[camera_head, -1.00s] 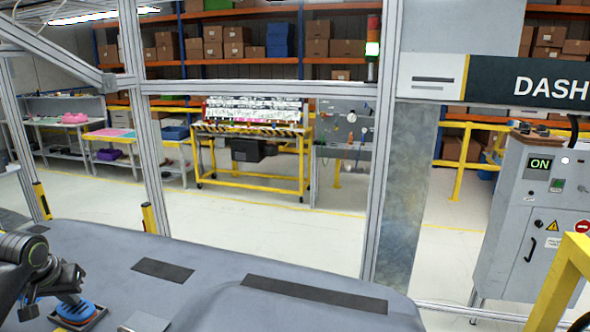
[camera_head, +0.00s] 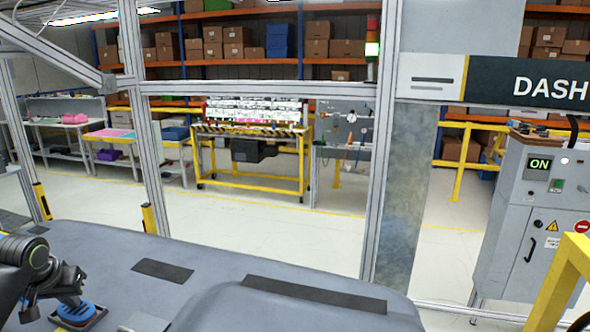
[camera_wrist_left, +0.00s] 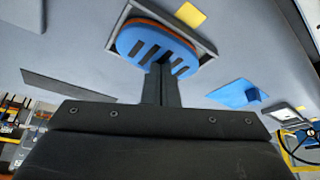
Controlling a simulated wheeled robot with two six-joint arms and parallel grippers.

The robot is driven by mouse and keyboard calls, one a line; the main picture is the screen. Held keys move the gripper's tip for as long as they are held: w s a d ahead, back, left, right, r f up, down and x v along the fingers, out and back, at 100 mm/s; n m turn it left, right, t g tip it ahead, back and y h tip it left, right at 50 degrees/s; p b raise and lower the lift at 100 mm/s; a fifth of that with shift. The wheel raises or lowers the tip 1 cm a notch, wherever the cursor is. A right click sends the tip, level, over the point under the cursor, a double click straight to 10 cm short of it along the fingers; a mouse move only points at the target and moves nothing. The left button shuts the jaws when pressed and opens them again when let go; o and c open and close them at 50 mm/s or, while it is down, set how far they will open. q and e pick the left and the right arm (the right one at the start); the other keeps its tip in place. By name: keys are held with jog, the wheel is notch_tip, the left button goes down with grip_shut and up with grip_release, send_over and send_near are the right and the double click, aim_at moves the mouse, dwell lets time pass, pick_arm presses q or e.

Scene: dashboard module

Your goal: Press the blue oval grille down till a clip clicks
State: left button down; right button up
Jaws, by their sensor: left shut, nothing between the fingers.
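The blue oval grille (camera_wrist_left: 155,45) has dark slots and sits in a grey rectangular frame in the left wrist view, with an orange-brown edge showing at its far side. It also shows at the lower left of the head view (camera_head: 77,311), on the grey dashboard (camera_head: 215,262). My left gripper (camera_wrist_left: 160,72) is shut with nothing between its fingers, and its tips are at the grille's near edge, over the slots. I cannot tell how firmly they touch. In the head view my left gripper (camera_head: 73,297) is just above the grille. My right gripper is not in view.
A yellow patch (camera_wrist_left: 190,14) lies beside the frame. A blue piece (camera_wrist_left: 236,94) lies to the right in the wrist view. Dark rectangular openings (camera_head: 163,270) mark the dashboard. A grey control cabinet (camera_head: 532,215) stands at the right, and metal posts (camera_head: 385,150) rise behind the dashboard.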

pick_arm(q)
jog(key=shift+s+f, duration=0.15)
jog(key=shift+f, duration=0.2)
dwell(1.8)
jog(key=shift+w+a+r+p, duration=0.1)
jog(key=shift+w+r+p, duration=0.05)
jog(key=shift+r, duration=0.3)
jog(key=shift+w+r+p, duration=0.1)
jog(key=shift+r+p, duration=0.05)
jog(key=shift+r, duration=0.25)
notch_tip(320, 180, up, 6)
jog(key=shift+r, duration=0.2)
